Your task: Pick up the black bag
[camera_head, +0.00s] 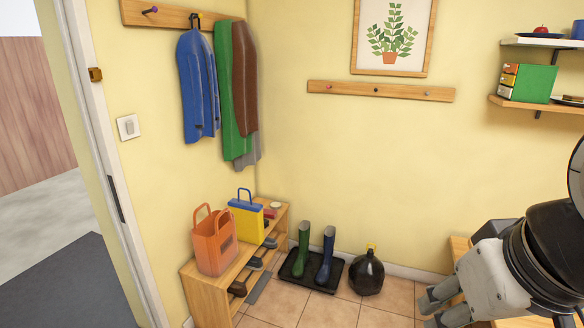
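A rounded black bag (366,274) with a yellow top stands on the tiled floor near the back wall, just right of the boots. My gripper (436,311) is at the lower right, apart from the bag and nearer to the camera. Its two grey fingers point left with a gap between them, and nothing shows between the tips.
A green boot (301,250) and a blue boot (325,256) stand on a black tray (296,279). A wooden shoe bench (206,298) holds an orange bag (214,243) and a yellow-and-blue bag (246,220). Wooden furniture (460,246) stands behind my gripper. Floor before the black bag is clear.

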